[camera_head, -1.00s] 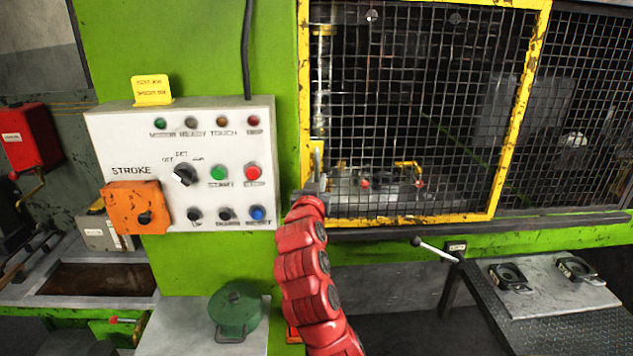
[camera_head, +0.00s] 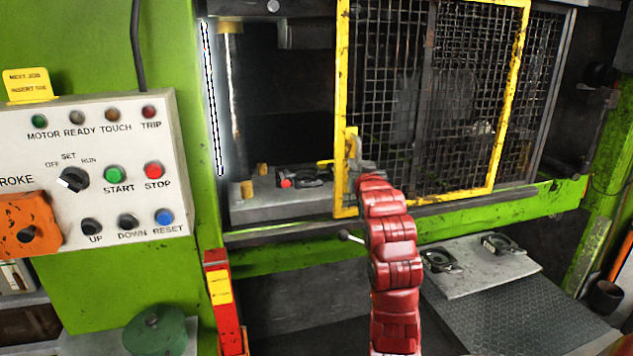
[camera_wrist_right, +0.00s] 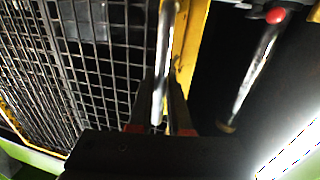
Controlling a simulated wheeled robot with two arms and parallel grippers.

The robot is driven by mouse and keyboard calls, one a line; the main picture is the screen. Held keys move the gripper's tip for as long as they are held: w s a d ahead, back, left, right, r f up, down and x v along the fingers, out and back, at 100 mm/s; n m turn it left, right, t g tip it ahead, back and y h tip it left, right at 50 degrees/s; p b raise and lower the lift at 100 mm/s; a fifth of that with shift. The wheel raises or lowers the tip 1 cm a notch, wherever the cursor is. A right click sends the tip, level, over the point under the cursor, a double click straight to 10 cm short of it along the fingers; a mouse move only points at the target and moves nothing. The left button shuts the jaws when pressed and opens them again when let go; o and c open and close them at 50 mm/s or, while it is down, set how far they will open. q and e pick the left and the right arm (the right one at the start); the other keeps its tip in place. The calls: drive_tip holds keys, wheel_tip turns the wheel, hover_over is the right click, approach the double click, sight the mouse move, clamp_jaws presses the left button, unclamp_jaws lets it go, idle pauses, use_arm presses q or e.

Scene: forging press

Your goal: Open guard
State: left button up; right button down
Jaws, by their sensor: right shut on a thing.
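The guard (camera_head: 437,195) is a yellow-framed mesh panel on the front of the green press. It stands partly slid to the right, and the left part of the press opening is uncovered. My right gripper (camera_head: 362,172) is at the handle (camera_head: 352,145) on the guard's left upright. In the right wrist view my right gripper (camera_wrist_right: 162,112) is shut on a bright upright bar, the guard handle (camera_wrist_right: 163,60), beside the yellow frame. My red right arm hides part of the guard's lower left corner. My left gripper is not in view.
A white control panel (camera_head: 100,210) with buttons is on the left. A red and yellow post (camera_head: 222,300) stands below the opening. A small ball-ended lever (camera_head: 350,237) sticks out under the guard. A shelf (camera_head: 480,277) with two dark fixtures is at lower right.

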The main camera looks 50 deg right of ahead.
drive_tip(key=s+d+b, duration=0.2)
drive_tip(key=d, duration=0.2)
drive_tip(key=s+d+b, duration=0.1)
drive_tip(key=s+d, duration=0.2)
drive_tip(key=d, duration=0.1)
drive_tip(key=s+d+b, duration=0.2)
drive_tip(key=s+d, duration=0.1)
drive_tip(key=d, duration=0.1)
drive_tip(key=shift+d+f+b, duration=0.1)
drive_tip(key=shift+d+b, duration=0.2)
drive_tip(key=shift+b, duration=0.05)
drive_tip(key=shift+s+d, duration=0.25)
drive_tip(key=shift+d, duration=0.3)
drive_tip(key=c, duration=0.8)
unclamp_jaws()
drive_tip(key=shift+c, duration=0.2)
drive_tip(key=b+v, duration=0.4)
drive_tip(key=v, duration=1.3)
drive_tip(key=shift+a, duration=0.2)
drive_tip(key=shift+s, duration=0.1)
